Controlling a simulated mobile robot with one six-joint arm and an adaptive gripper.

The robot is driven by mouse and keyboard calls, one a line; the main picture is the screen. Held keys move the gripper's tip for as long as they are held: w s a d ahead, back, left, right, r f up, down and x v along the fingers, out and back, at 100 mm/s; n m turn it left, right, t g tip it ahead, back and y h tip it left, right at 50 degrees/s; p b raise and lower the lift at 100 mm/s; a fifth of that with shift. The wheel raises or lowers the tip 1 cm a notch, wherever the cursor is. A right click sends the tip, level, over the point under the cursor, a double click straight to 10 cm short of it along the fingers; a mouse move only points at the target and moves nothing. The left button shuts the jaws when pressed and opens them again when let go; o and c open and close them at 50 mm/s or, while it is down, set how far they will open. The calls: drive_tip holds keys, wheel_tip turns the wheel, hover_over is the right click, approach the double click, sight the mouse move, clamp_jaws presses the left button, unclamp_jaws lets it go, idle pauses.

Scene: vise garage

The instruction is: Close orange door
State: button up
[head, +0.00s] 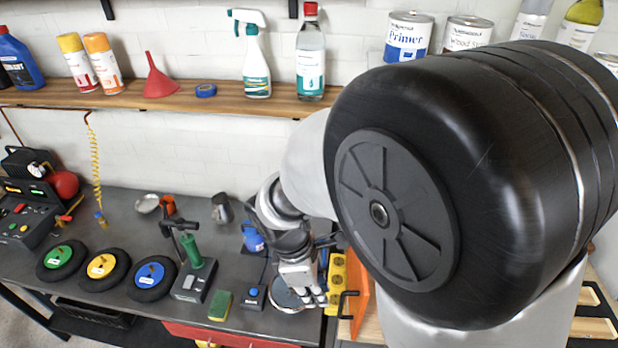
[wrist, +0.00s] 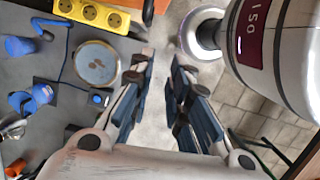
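An orange panel (head: 357,292), which looks like the orange door, stands on edge at the right end of the workbench in the head view. A black bar handle (head: 345,303) shows at its left side. My arm hides part of the panel, so I cannot tell how far it is open. My gripper (head: 312,298) is left of the panel and apart from it, near the bench's right end. In the wrist view my gripper (wrist: 160,62) has its fingers spread with nothing between them. The orange panel does not show clearly there.
A yellow socket strip (head: 336,283) lies between my gripper and the panel. A round metal dish (wrist: 97,62) sits beneath my gripper's left side. Wheels, a green-handled tool (head: 192,252) and a sponge (head: 220,305) occupy the bench. A shelf (head: 200,98) with bottles runs above.

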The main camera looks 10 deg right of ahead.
sight(340, 312)
drive_tip(key=shift+f, duration=0.35)
drive_tip(key=shift+c, duration=0.8)
drive_tip(key=b+x, duration=0.3)
drive_tip(key=x, duration=0.6)
drive_tip(key=shift+f, duration=0.35)
clamp_jaws()
drive_tip(key=d, duration=0.3)
drive_tip(key=shift+s+d+r, duration=0.1)
drive_tip(key=shift+s+d, duration=0.1)
drive_tip(key=shift+s, duration=0.1)
drive_tip(key=shift+d, duration=0.3)
